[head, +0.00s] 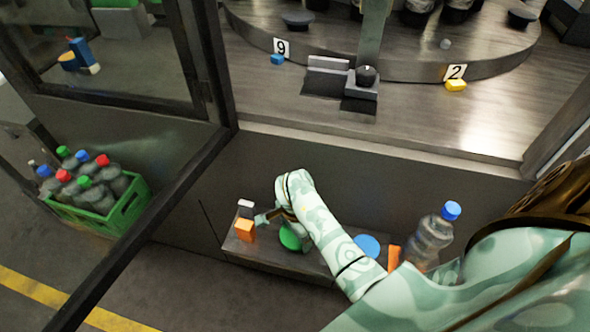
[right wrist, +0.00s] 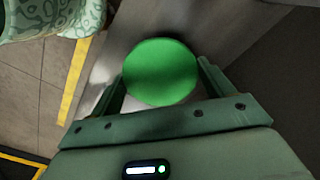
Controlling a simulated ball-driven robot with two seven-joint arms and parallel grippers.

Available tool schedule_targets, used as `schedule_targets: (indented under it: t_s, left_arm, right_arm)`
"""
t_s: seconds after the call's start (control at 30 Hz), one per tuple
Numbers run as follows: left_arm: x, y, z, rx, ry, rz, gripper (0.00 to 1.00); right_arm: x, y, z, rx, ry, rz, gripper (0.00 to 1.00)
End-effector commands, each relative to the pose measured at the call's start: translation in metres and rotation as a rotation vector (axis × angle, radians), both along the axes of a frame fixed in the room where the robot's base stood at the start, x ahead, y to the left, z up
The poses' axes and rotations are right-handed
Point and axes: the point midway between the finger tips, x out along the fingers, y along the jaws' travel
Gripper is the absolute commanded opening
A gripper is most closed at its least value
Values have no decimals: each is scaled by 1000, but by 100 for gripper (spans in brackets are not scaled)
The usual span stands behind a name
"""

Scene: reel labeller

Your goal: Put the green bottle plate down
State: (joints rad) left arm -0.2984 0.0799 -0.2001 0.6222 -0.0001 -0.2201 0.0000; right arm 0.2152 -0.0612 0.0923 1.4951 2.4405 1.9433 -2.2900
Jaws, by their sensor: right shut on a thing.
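The green bottle plate (head: 290,238) is a round green disc, partly hidden by my right arm in the head view. In the right wrist view the green bottle plate (right wrist: 160,70) shows whole from above, between the two fingers. My right gripper (head: 270,216) is shut on it, over the low grey shelf (head: 318,263). I cannot tell whether the plate touches the shelf. My left gripper is not in view.
On the shelf are an orange block (head: 244,230), a white block (head: 246,207), a blue disc (head: 367,245), an orange piece (head: 394,257) and a blue-capped bottle (head: 431,238). A green bottle crate (head: 125,208) stands left. The machine deck (head: 430,120) lies behind.

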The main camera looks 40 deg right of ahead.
Motion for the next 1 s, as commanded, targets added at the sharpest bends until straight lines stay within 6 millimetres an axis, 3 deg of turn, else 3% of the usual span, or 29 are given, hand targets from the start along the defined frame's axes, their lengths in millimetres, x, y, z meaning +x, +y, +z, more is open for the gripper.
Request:
schedule_targets:
  t_s: [0.13,0.17,0.2,0.53,1.0]
  left_arm:
    - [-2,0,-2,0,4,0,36]
    - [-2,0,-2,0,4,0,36]
    - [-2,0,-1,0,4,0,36]
    - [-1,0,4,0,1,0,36]
    - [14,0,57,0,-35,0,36]
  right_arm:
    - [0,0,-4,0,1,0,53]
    - [0,0,-3,0,1,0,89]
    - [0,0,-3,0,1,0,100]
    - [0,0,7,0,-2,0,100]
    - [0,-1,108,-1,-3,0,100]
